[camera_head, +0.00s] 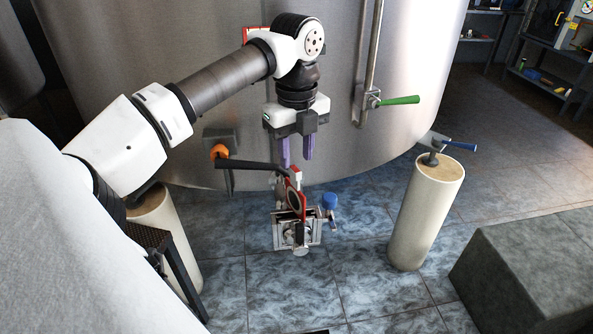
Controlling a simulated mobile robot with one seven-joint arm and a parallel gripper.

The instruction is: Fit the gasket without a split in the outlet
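My gripper (297,160) hangs in front of the tank with its two purple fingers pointing down. The fingers stand apart with nothing visible between them. Below the fingers is a fitting with a red ring (302,203) around a dark round face, tilted. I cannot tell whether this ring is a gasket or part of the outlet. The fingers look above the fitting, but their distance from it is hard to judge. No split gasket can be made out at this size.
A pale pillar (425,215) at right carries a blue-handled part (460,146). A grey block (525,265) stands front right.

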